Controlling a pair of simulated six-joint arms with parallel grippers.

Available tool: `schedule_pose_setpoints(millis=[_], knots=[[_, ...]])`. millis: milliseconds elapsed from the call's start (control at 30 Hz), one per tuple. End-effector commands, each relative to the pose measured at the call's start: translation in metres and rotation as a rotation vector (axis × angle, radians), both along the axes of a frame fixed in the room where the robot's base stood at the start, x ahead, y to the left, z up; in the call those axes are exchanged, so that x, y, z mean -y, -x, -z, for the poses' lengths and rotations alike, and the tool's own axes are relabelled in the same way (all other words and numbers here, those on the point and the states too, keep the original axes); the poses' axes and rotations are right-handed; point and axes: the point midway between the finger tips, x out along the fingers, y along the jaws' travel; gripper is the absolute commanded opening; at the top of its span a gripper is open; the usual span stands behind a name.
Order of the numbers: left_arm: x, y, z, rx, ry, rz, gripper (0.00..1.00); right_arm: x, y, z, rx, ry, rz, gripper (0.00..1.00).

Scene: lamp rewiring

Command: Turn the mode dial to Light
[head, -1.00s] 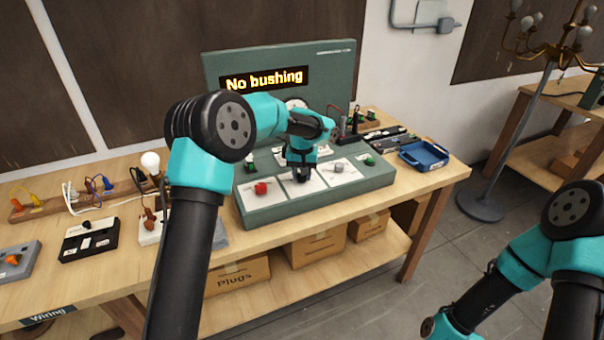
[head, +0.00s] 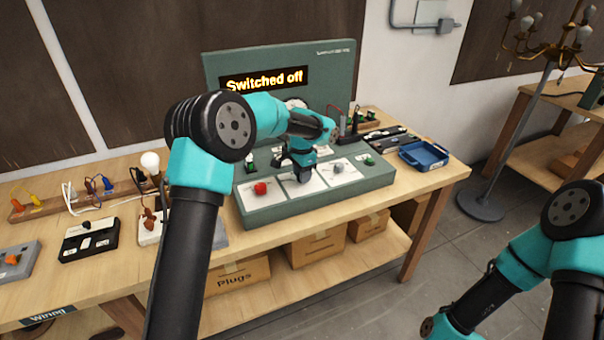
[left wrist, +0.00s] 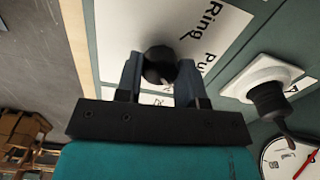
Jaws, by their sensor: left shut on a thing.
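The test console (head: 290,212) is a green box on the bench with a taller back panel. Its lit display (head: 264,80) reads "Switched off". My left gripper (head: 303,172) points down at the middle white plate on the console's top. In the left wrist view my left gripper (left wrist: 161,80) is shut on a dark round dial knob (left wrist: 158,62), with a finger on each side. The white plate (left wrist: 218,25) beside it shows "Ring" and part of another word. The dial's pointer and the "Light" mark cannot be made out. My right gripper is out of view.
A red knob (head: 261,188) and a grey knob (head: 339,167) stand on plates either side. A black plug (left wrist: 268,98) and a gauge (left wrist: 292,158) show close by. A blue tray (head: 424,155) lies right of the console.

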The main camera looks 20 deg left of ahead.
Motion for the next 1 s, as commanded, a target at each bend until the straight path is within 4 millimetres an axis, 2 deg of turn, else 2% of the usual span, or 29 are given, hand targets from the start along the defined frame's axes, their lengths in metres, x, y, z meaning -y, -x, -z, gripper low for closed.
schedule_pose_setpoints(millis=[200,400,933,967,1000], knots=[[0.0001,-0.0002,-0.0005,0.001,0.000,0.156,0.12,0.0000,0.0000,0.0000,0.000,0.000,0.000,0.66],[0.0001,-0.0002,-0.0005,0.001,0.000,0.242,0.12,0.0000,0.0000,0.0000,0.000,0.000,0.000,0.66],[0.0001,-0.0001,-0.0005,0.001,0.000,0.278,0.12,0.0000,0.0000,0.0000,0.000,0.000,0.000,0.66],[0.0001,-0.0001,-0.0006,0.001,0.000,0.278,0.36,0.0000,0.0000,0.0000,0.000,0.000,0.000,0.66],[0.0001,-0.0001,-0.0006,0.001,0.000,0.278,0.40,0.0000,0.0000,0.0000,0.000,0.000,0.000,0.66]])
